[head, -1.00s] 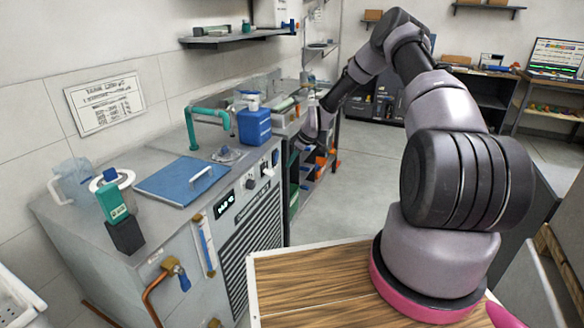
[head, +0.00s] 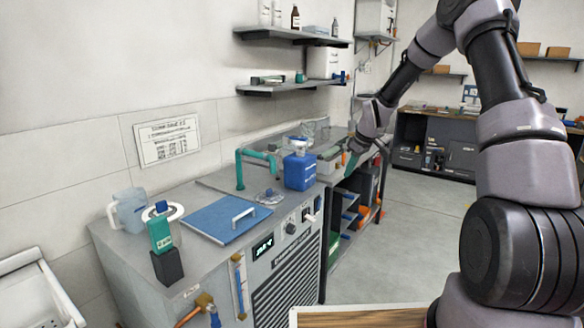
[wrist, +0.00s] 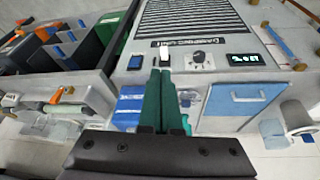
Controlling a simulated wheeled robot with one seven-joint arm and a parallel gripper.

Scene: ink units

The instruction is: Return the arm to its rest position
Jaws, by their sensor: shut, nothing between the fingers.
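My gripper (wrist: 161,74) shows in the wrist view as two green fingers lying together, shut with nothing between them. They point toward the front panel of a grey bench unit, near its white switch (wrist: 165,53). Whether they touch anything cannot be told, but nothing is seen held. In the head view my arm arches from the lower right up and over, and its end hangs beside the far end of the bench, beyond the blue jug (head: 300,171).
The unit's top (head: 200,258) holds a blue lid (head: 222,219) with a handle, a teal pipe (head: 243,166), a clear pitcher (head: 129,213) and a green bottle (head: 160,234). Wall shelves (head: 290,88) hang above. Open floor (head: 420,225) lies to the right.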

